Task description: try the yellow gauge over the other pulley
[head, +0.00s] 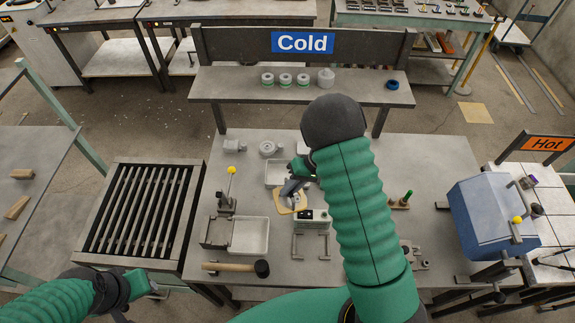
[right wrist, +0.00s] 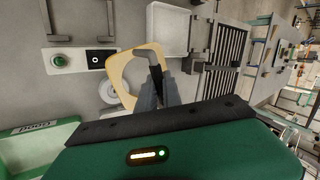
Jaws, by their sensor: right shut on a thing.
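My right gripper (head: 289,190) is shut on the yellow gauge (head: 284,209), a flat tan-yellow plate with an opening. In the right wrist view the fingers (right wrist: 158,82) hold one side of the gauge (right wrist: 119,72). A pale round part (right wrist: 107,92), perhaps a pulley, shows beside and partly behind the gauge's left edge there; I cannot tell whether they touch. Two grey round pieces, perhaps pulleys, stand at the bench's back left: one (head: 233,145) and another (head: 270,149). My left gripper (head: 150,286) is low at the left, away from the bench parts; its jaws are unclear.
A switch box (head: 312,217) stands close right of the gauge. A pale tray (head: 250,236), a yellow-knobbed lever (head: 229,190) and a mallet (head: 235,267) are to the left. A slatted rack (head: 140,214) adjoins the bench. A blue box (head: 492,215) stands at right.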

